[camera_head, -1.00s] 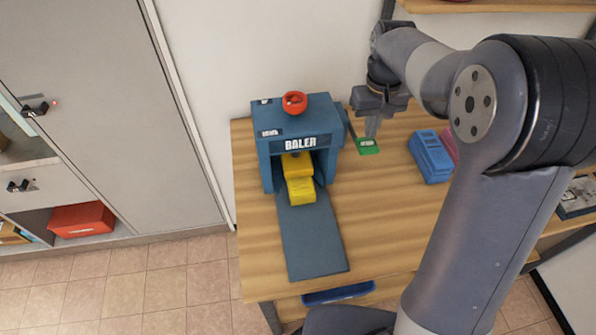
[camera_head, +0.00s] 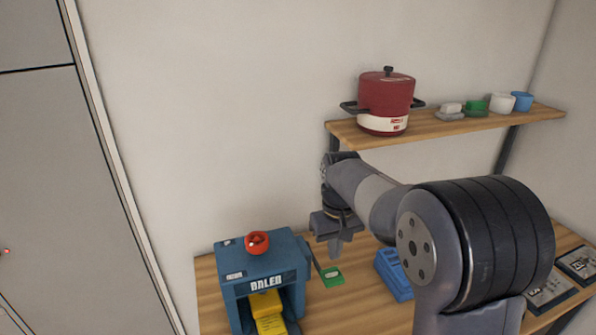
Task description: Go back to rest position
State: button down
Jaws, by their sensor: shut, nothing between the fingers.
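My gripper (camera_head: 337,248) is shut and empty, pointing down above the table to the right of the blue baler (camera_head: 262,272). The baler has a red button (camera_head: 257,242) on top and a yellow block (camera_head: 267,312) in its front opening. A small green item (camera_head: 331,276) lies just below the gripper tips, beside the baler; whether the tips touch it I cannot tell. My arm reaches in from the lower right and hides part of the table.
A blue block-like container (camera_head: 393,274) stands on the wooden table (camera_head: 350,312). A shelf (camera_head: 438,126) above holds a red pot (camera_head: 386,100) and several small containers. Dark flat panels (camera_head: 575,265) lie at the right. A grey cabinet (camera_head: 75,180) stands left.

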aim_at(333, 274)
jog(key=shift+f+b, duration=2.1)
jog(key=shift+f, duration=0.65)
jog(key=shift+r, duration=0.15)
